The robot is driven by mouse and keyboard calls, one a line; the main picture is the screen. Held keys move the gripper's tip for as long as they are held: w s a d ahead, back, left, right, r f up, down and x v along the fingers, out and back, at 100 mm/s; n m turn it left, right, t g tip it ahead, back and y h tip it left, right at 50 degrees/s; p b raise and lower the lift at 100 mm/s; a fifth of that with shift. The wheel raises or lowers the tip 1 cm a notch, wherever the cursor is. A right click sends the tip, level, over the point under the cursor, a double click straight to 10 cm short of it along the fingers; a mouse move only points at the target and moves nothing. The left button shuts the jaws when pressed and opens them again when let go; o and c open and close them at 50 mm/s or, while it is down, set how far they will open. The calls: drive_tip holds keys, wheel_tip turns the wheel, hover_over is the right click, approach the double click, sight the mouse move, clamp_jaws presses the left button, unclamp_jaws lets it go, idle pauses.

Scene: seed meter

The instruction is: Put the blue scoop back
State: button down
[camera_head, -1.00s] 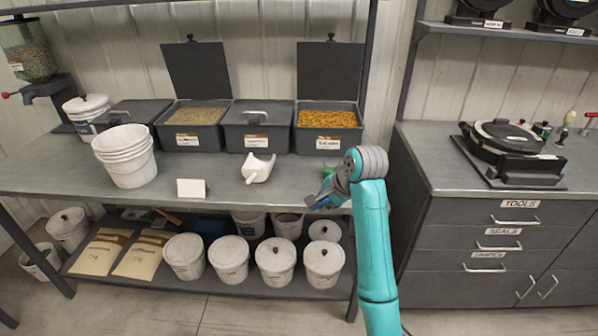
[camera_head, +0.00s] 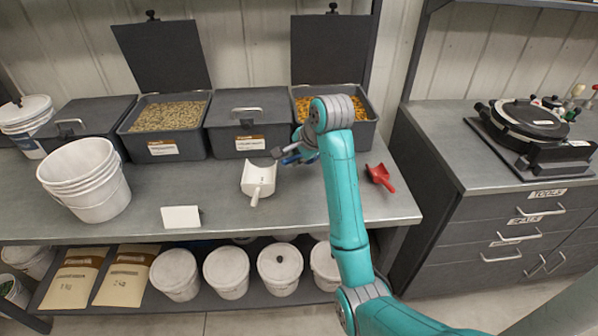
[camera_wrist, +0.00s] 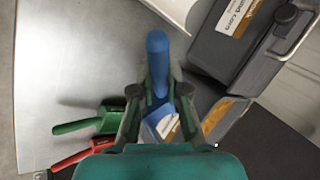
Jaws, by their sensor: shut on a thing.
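The blue scoop (camera_wrist: 157,52) is held between the fingers of my gripper (camera_wrist: 158,92) in the wrist view. Its blue handle points up the picture, and more blue shows below the fingertips. In the head view my gripper (camera_head: 292,153) is above the bench, right of the white scoop (camera_head: 258,180) and in front of the bins; only a bit of blue shows there. A red scoop (camera_head: 380,176) lies on the bench right of my arm. A green scoop (camera_wrist: 92,123) lies beside the red one in the wrist view; my arm hides it in the head view.
An open bin of pale pellets (camera_head: 150,133), a lidded bin (camera_head: 222,128) and an open bin of orange grain (camera_head: 362,128) stand along the back. White buckets (camera_head: 84,182) and a blank card (camera_head: 181,217) are at left. The bench front (camera_head: 225,222) is clear.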

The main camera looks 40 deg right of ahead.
wheel_tip(320, 180, down, 10)
drive_tip(key=shift+r, duration=0.1)
idle(0.4)
drive_tip(key=c, duration=1.2)
unclamp_jaws()
